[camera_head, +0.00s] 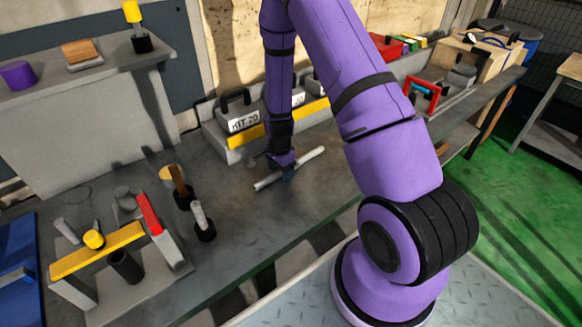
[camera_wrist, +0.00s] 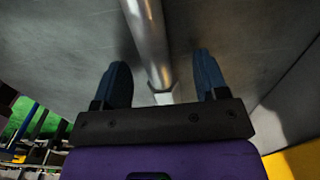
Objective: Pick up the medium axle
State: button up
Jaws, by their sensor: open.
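A silver cylindrical axle (camera_head: 304,164) lies on the grey workbench (camera_head: 330,185), slanting up to the right. My gripper (camera_head: 288,172) is lowered over the axle's middle part, pointing down. In the wrist view, the axle (camera_wrist: 147,35) runs from the top edge to between the two blue fingers of my gripper (camera_wrist: 160,80). The fingers are apart, one on each side of it, with visible gaps. A paler, narrower stretch of the axle shows close to the palm. I cannot tell whether the fingertips touch the bench.
Kit boxes (camera_head: 243,118) with black handles stand just behind the axle. Upright tools in black holders (camera_head: 204,233) stand to the left, beside a yellow-barred fixture (camera_head: 97,251). The bench front between the holders and my arm is clear.

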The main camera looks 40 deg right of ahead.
jog(key=shift+c, duration=0.5)
grip_shut()
